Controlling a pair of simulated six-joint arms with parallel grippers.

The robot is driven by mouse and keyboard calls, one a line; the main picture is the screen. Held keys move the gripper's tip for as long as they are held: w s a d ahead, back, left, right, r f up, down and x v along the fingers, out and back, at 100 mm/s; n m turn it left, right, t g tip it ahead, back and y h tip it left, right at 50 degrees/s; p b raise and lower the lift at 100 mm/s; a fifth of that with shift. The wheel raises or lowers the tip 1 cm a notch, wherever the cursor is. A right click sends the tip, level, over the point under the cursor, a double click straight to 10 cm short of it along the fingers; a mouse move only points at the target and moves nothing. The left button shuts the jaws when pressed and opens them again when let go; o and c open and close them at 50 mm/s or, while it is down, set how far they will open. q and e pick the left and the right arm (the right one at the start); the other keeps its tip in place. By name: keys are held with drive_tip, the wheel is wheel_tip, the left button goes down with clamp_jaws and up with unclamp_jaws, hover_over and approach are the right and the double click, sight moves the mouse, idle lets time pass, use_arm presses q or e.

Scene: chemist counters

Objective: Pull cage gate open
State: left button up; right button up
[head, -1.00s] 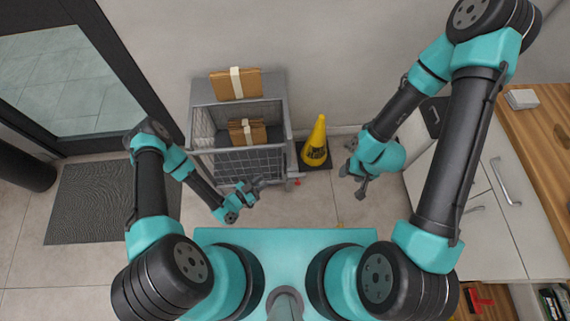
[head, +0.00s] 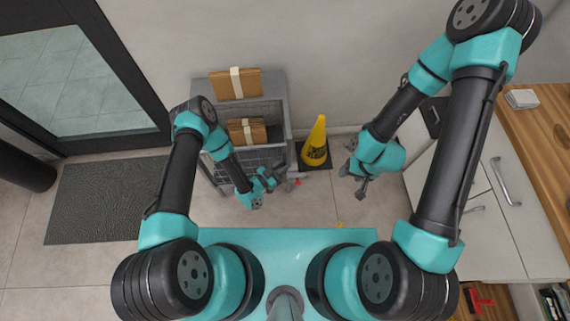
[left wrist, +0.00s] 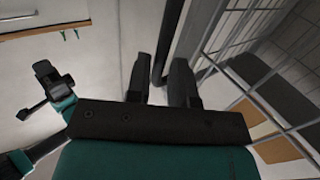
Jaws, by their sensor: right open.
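The grey wire cage (head: 289,120) stands against the wall in the head view. My left gripper (head: 274,181) is at the cage's lower right front corner. In the left wrist view, its two dark fingers (left wrist: 162,82) are apart. A dark upright bar (left wrist: 172,35) shows beyond and between the fingertips, beside the cage mesh (left wrist: 228,48); I cannot tell if they touch. My right gripper (head: 353,182) is open and empty, right of the cage and in front of the cone.
One brown box (head: 221,86) lies on the cage's top and another (head: 246,131) sits inside. A yellow cone (head: 316,143) stands close right of the cage. White cabinets (head: 480,215) are at the right, a dark mat (head: 90,200) at the left.

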use_arm(q)
drive_tip(key=shift+x, duration=1.05)
clamp_jaws()
